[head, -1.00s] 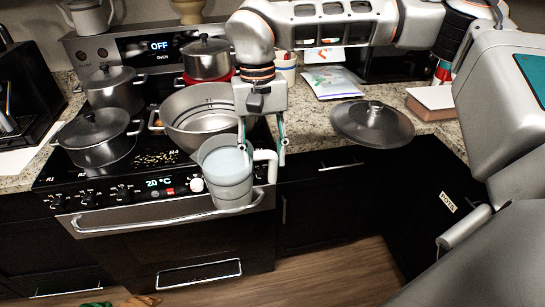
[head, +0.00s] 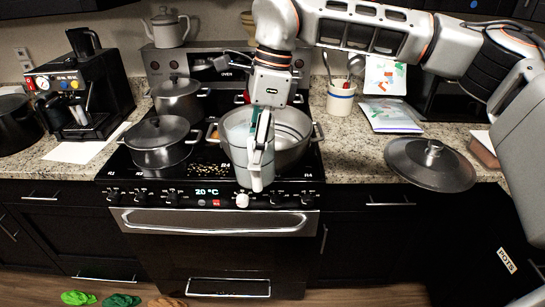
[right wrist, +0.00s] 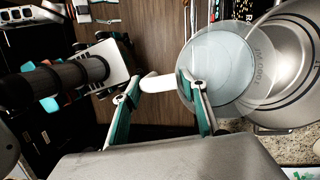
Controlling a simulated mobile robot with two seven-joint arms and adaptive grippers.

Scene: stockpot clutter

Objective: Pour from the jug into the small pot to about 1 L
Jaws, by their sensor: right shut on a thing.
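The jug (head: 238,135) is a clear, grey-tinted vessel with a pale handle, holding pale liquid. My right gripper (head: 262,130) is shut on its handle. The jug hangs about upright before the open steel pot (head: 292,150), hiding part of it; this is the only pot without a lid, and I cannot tell if it is the small pot. In the right wrist view the handle (right wrist: 157,83) is between the fingers, the jug (right wrist: 222,70) is beyond, and the open pot (right wrist: 300,85) is beside it at right. My left gripper is not in the head view.
Lidded pots stand on the stove at left (head: 160,155) and behind it (head: 178,100). A loose lid (head: 430,163) lies on the right counter, near a utensil crock (head: 340,100). A coffee machine (head: 85,95) stands left. The counter between crock and lid has some free room.

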